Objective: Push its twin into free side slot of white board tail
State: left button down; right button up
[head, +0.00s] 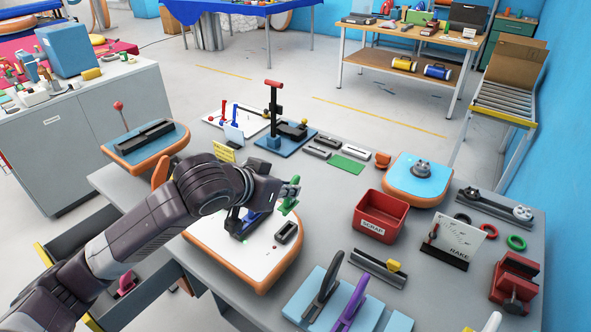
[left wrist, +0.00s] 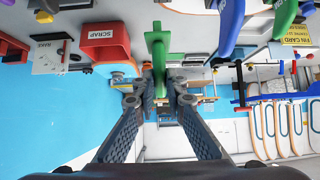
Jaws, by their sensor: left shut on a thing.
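My left gripper (head: 284,189) is shut on a green fin (head: 291,197) and holds it above the white board tail (head: 262,268), which has an orange edge. In the left wrist view the green fin (left wrist: 158,52) sits between the two fingertips (left wrist: 160,92). A dark side slot (head: 287,232) at the board's right looks empty and lies below and slightly left of the fin. A blue fin (head: 248,221) stands on the board, partly hidden by my left arm. The board's left part is hidden too. My right gripper is not in view.
A red SCRAP bin (head: 381,216) stands right of the board. A blue tray (head: 331,292) with dark and purple fins is in front. A blue board (head: 419,176) lies behind the bin. A grey vise-like bar (head: 377,268) lies between tray and bin.

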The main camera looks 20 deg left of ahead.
aim_at(280, 207)
pick_arm(q)
jog(key=shift+w+a+f+h, duration=0.3)
jog(key=shift+w+a, duration=0.05)
jog(key=shift+a, duration=0.1)
jog(key=shift+r+p, duration=0.1)
jog(key=shift+p, duration=0.55)
jog(key=shift+s+a+f+b, duration=0.1)
jog(key=shift+f+b, duration=0.3)
jog(key=shift+f, duration=0.3)
notch_tip(280, 207, down, 3)
jog(key=shift+f+b, duration=0.15)
jog(key=shift+b, duration=0.65)
jog(key=shift+f, duration=0.65)
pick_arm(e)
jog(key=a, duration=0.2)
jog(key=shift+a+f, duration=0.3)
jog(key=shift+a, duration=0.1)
